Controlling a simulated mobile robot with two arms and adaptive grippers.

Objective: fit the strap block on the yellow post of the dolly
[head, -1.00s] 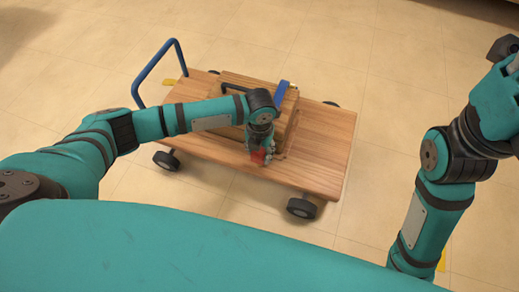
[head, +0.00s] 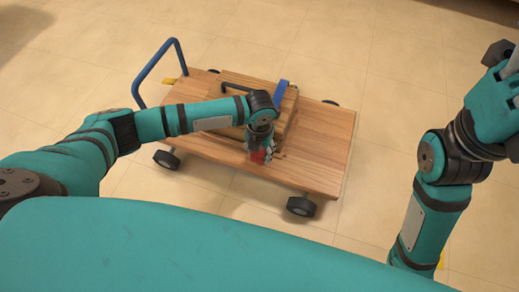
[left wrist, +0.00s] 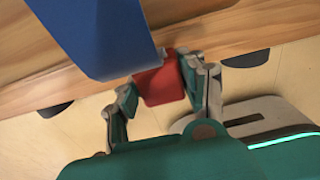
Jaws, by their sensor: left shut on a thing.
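The strap block (head: 258,157) is a small red block. My left gripper (head: 262,152) is shut on it low at the dolly's near edge. In the left wrist view the red block (left wrist: 160,88) sits between the two fingers, and the wide blue strap (left wrist: 95,35) reaches down to its top. The strap (head: 282,90) also shows over the wooden case (head: 232,80). The dolly (head: 325,150) has a wooden deck. I cannot make out the yellow post; the gripper and block may hide it. Only part of my right gripper (head: 500,50) shows at the right edge.
The dolly has a blue push handle (head: 150,72) at its left end and dark wheels (head: 301,206). The deck right of the case is bare. The tiled floor (head: 420,70) around the dolly is open, with small yellow marks on it.

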